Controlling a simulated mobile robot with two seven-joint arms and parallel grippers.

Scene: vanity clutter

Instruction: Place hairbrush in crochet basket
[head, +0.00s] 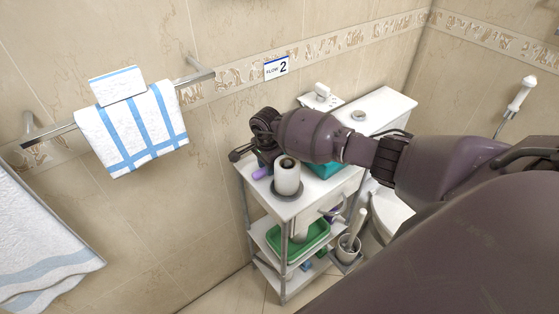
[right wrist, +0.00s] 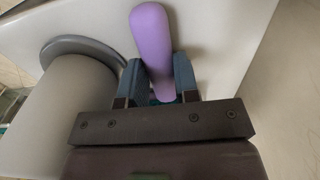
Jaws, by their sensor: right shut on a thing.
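A purple handle, likely the hairbrush's (right wrist: 151,40), lies between the blue fingers of my right gripper (right wrist: 158,84) in the right wrist view. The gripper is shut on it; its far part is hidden. In the head view a bit of the purple hairbrush (head: 260,173) shows below my right gripper (head: 268,160), at the left end of the white shelf top. A teal container (head: 325,169), possibly the crochet basket, stands on the shelf top to the right, partly behind my arm; its weave cannot be made out. My left gripper is out of view.
A paper roll (head: 287,176) on a grey stand is close beside the gripper. The white shelf unit (head: 289,209) has a green tray (head: 297,241) lower down. A toilet brush (head: 356,229) stands to the right. A wall and towel rail (head: 65,128) are at left.

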